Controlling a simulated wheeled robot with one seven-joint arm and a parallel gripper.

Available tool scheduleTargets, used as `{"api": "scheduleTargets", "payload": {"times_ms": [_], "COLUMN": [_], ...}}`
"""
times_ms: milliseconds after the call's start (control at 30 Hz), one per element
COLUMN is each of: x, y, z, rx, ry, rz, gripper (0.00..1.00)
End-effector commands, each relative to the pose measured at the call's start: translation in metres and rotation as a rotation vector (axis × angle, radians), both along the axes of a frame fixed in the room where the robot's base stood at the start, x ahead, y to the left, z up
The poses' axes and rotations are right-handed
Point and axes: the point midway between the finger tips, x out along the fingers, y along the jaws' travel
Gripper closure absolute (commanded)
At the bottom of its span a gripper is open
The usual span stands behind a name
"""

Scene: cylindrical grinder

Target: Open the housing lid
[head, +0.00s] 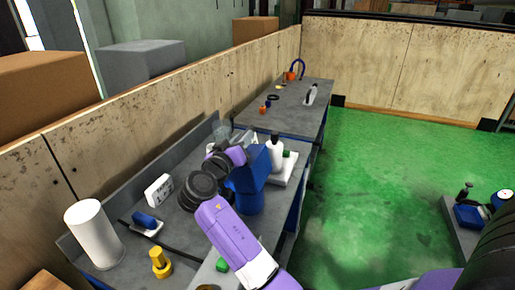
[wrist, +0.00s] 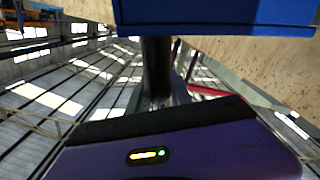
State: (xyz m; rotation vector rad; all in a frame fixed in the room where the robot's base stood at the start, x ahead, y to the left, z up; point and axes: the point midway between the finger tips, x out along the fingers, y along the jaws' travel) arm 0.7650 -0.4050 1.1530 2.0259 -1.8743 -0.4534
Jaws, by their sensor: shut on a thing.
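The blue housing (head: 250,203) stands on the near grey workbench. Its blue upper part, which looks like the lid (head: 257,163), appears tilted up. The lid's blue underside or edge also seems to fill the top of the wrist view (wrist: 215,16). My purple and black arm reaches over the bench to the housing's left, and my gripper (head: 243,138) is at the lid's upper left side. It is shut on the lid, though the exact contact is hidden. In the wrist view a dark upright part (wrist: 157,65) stands between my purple wrist and the blue surface.
A white cylinder (head: 95,234), a white socket box (head: 158,190) and a yellow part (head: 160,263) are on the bench at left. A wooden wall runs behind.

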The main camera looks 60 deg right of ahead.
Motion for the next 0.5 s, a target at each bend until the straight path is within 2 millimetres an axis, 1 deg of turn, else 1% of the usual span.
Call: {"api": "scheduleTargets", "payload": {"times_ms": [33, 233, 500], "x": [0.013, 0.054, 0.105], "y": [0.001, 0.004, 0.007], "z": [0.006, 0.014, 0.011], "rx": [-0.008, -0.022, -0.043], "ry": [0.043, 0.231, 0.489], "rz": [0.002, 0.003, 0.001], "gripper": [1.0, 1.0, 1.0]}}
